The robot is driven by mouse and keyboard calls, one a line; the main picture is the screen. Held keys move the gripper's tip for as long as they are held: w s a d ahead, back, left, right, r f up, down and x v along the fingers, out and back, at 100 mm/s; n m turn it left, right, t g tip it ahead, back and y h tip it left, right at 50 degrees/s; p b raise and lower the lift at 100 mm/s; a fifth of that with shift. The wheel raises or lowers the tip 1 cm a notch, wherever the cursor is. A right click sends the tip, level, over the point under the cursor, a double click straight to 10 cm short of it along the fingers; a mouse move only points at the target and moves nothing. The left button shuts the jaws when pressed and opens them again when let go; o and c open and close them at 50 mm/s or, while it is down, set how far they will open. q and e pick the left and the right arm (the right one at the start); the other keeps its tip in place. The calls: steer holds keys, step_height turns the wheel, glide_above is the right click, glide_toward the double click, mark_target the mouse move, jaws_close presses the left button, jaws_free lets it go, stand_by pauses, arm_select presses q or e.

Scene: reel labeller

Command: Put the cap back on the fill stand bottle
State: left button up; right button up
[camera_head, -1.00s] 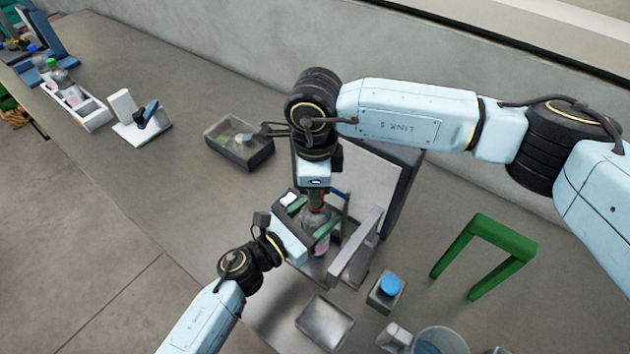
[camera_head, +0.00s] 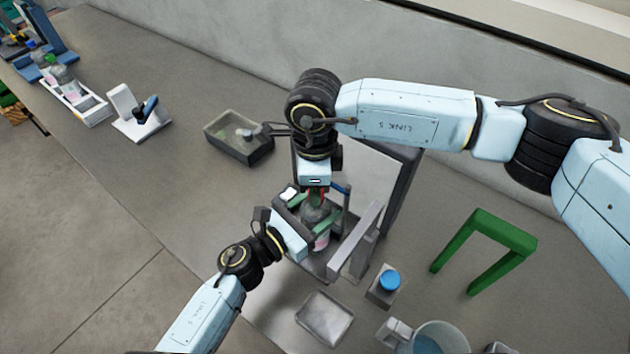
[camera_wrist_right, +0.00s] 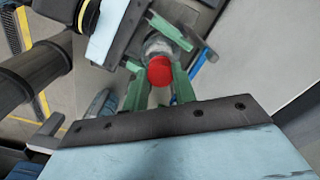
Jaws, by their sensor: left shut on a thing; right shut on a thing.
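The fill stand bottle (camera_head: 322,240), clear with a pinkish label, stands upright in the grey fill stand (camera_head: 353,243). My left gripper (camera_head: 314,213) comes in from the left, its green fingers shut on the bottle's upper body. My right gripper (camera_head: 316,194) points down from above, shut on the red cap. In the right wrist view the red cap (camera_wrist_right: 160,71) sits between the green fingertips of the right gripper (camera_wrist_right: 160,84), in line with the bottle (camera_wrist_right: 158,45). The cap is at the bottle's neck; whether it touches or is seated cannot be told.
A blue cap (camera_head: 389,281) sits on a small grey block. An empty metal tray (camera_head: 325,318) lies in front, a green frame (camera_head: 488,240) stands right, and a clear container (camera_head: 440,338) is at the lower right. A dark bin (camera_head: 240,148) is behind left.

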arm_select(q)
jaws_close()
arm_select(e)
steer(key=m, duration=0.4)
steer(key=shift+m, duration=0.4)
steer(key=m, duration=0.5)
steer(key=shift+f+m, duration=0.1)
steer(key=shift+m, duration=0.3)
steer(key=m, duration=0.5)
steer(key=shift+w+m, duration=0.1)
steer(key=shift+m, duration=0.2)
steer(key=m, duration=0.5)
steer(key=shift+d+m, duration=0.1)
steer(key=shift+m, duration=0.3)
steer(key=m, duration=1.1)
steer(key=shift+d+m, duration=0.1)
steer(key=shift+m, duration=0.3)
steer(key=m, duration=0.5)
steer(key=o, duration=0.9)
